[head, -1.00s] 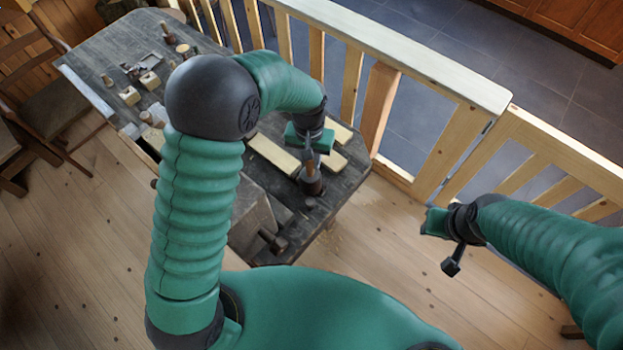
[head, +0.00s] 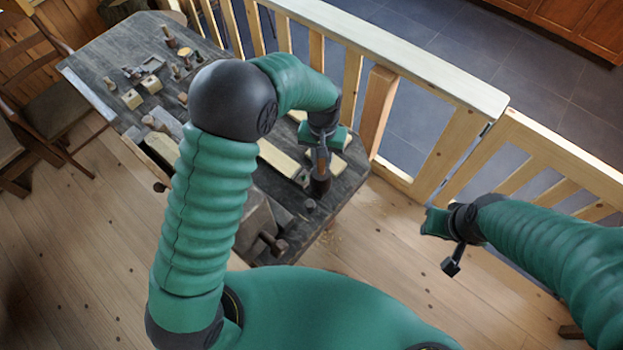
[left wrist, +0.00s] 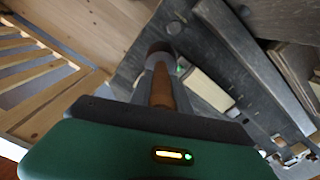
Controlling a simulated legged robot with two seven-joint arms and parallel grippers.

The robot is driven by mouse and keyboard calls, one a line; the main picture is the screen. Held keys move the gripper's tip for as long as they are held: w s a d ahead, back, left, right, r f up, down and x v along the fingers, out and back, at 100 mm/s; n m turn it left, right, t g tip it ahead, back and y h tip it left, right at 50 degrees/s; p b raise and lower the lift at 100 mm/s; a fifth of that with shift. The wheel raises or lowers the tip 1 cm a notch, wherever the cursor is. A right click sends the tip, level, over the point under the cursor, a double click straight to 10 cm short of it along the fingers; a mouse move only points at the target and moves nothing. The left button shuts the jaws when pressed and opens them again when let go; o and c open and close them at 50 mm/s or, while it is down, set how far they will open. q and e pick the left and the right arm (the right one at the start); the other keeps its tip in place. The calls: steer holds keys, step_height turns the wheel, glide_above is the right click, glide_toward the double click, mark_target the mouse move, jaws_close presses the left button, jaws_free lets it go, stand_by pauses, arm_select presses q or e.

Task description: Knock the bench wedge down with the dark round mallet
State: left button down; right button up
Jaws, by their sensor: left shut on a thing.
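My left gripper (head: 322,146) is shut on the mallet's brown handle, low above the right end of the bench. The mallet's dark round head (head: 320,186) hangs below it, handle roughly upright. In the left wrist view the handle (left wrist: 161,88) runs up from the gripper to the head (left wrist: 160,52). A small dark peg (head: 310,204) stands on the bench just in front of the mallet head; I cannot tell whether it is the bench wedge. No contact between head and peg is clear. My right gripper (head: 437,224) is off to the right, away from the bench; its jaws are unclear.
The grey workbench (head: 345,190) has light boards (head: 278,158) lying beside the mallet and a vise screw (head: 273,243) at its front. Small turned pieces and blocks (head: 132,99) sit at the far left. A wooden railing (head: 400,70) runs close behind.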

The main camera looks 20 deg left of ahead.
arm_select(q)
steer(key=shift+r, duration=0.6)
steer(key=shift+s+f, duration=0.1)
arm_select(e)
steer(key=shift+s+r, duration=0.15)
steer(key=shift+r, duration=0.3)
